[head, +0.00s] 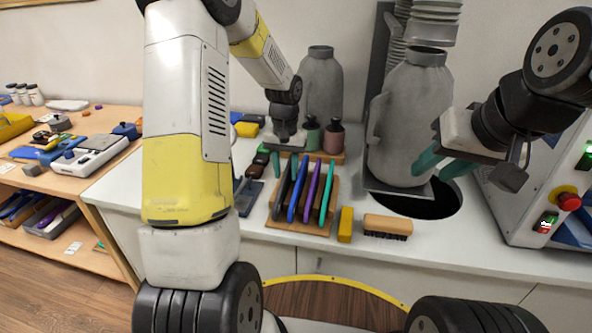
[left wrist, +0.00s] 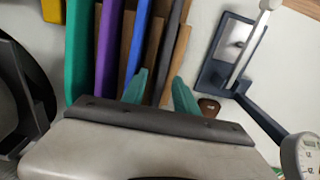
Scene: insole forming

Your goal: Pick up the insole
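Several thin insoles stand upright in a slotted wooden rack (head: 302,223) on the white counter: a dark grey insole (head: 281,187), a blue insole (head: 297,190), a purple insole (head: 312,193) and a green insole (head: 326,195). My left gripper (head: 291,163) is at the rack's back end, fingers pointing down. In the left wrist view its teal fingertips (left wrist: 159,92) are apart, with the grey insole (left wrist: 170,45) in line with the gap; contact cannot be told. My right gripper (head: 440,168) is open and empty in front of a grey vessel at the right.
A yellow block (head: 345,225) and a wooden brush (head: 387,226) lie right of the rack. Bottles (head: 333,137) stand behind it. A large grey vessel (head: 408,120) stands beside a dark round opening (head: 432,203). A blue-framed device (left wrist: 232,50) is near the left gripper.

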